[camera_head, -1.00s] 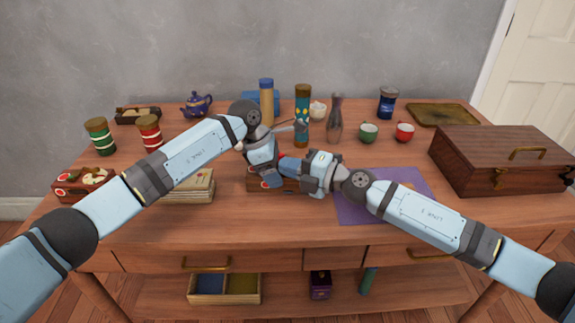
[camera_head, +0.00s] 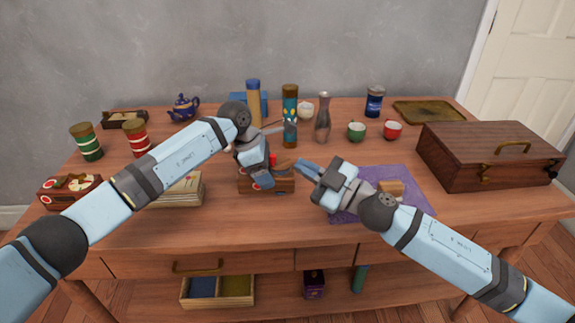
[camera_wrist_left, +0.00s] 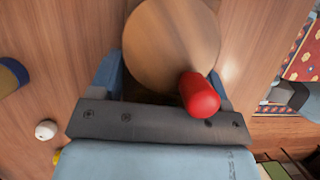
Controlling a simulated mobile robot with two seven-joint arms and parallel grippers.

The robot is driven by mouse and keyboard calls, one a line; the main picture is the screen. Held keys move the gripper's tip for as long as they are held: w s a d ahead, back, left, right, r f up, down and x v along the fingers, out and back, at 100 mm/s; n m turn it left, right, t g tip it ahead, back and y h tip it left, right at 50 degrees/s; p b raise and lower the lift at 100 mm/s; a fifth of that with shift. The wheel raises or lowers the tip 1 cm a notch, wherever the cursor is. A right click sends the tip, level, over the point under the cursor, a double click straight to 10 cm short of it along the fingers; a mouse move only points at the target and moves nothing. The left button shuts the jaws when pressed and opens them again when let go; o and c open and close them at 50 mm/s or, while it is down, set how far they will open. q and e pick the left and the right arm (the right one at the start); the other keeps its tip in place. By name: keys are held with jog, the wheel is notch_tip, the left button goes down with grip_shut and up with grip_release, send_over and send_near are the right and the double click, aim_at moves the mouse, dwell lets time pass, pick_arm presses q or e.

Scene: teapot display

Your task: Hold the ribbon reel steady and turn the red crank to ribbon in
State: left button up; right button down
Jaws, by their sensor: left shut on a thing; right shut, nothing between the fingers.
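The ribbon reel (camera_head: 266,186) is a wooden piece on the table, left of the purple cloth. My left gripper (camera_head: 262,176) is over it and partly hides it. In the left wrist view the reel's round wooden disc (camera_wrist_left: 165,45) lies between the two blue fingers, and my left gripper is shut on the reel. The red crank knob (camera_wrist_left: 199,95) stands beside the disc's edge, close to the palm; a bit of red crank (camera_head: 272,160) shows in the head view. My right gripper (camera_head: 306,168) is shut and empty, just right of the reel, apart from it.
A stack of papers (camera_head: 175,190) lies left of the reel. The purple cloth (camera_head: 410,198) with a small wooden block (camera_head: 390,187) is at right, beside a large wooden box (camera_head: 485,160). A bottle (camera_head: 323,118) and cups stand behind. The table front is clear.

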jog(key=s+d+f+m+t+h, duration=0.1)
jog(key=m+h, duration=0.1)
jog(key=m, duration=0.7)
jog(key=d+f+m+t+h, duration=0.1)
jog(key=d+m+h, duration=0.1)
jog(key=m, duration=0.8)
jog(key=s+d+f+m+t+h, duration=0.1)
jog(key=m+h, duration=0.3)
jog(key=m, duration=0.6)
jog(key=shift+s+d+f+t, duration=0.3)
jog(key=shift+s+d+f, duration=0.05)
jog(key=shift+d+f, duration=0.25)
send_near(280, 161)
jog(key=shift+m, duration=0.3)
jog(key=w+r, duration=0.2)
jog(key=w, duration=0.1)
jog(key=shift+w+a+r, duration=0.1)
jog(key=shift+w+a, duration=0.05)
jog(key=shift+w, duration=0.2)
jog(key=shift+w+a, duration=0.25)
jog(key=shift+a, duration=0.9)
jog(key=shift+w+a, duration=0.15)
jog(key=shift+a, duration=0.45)
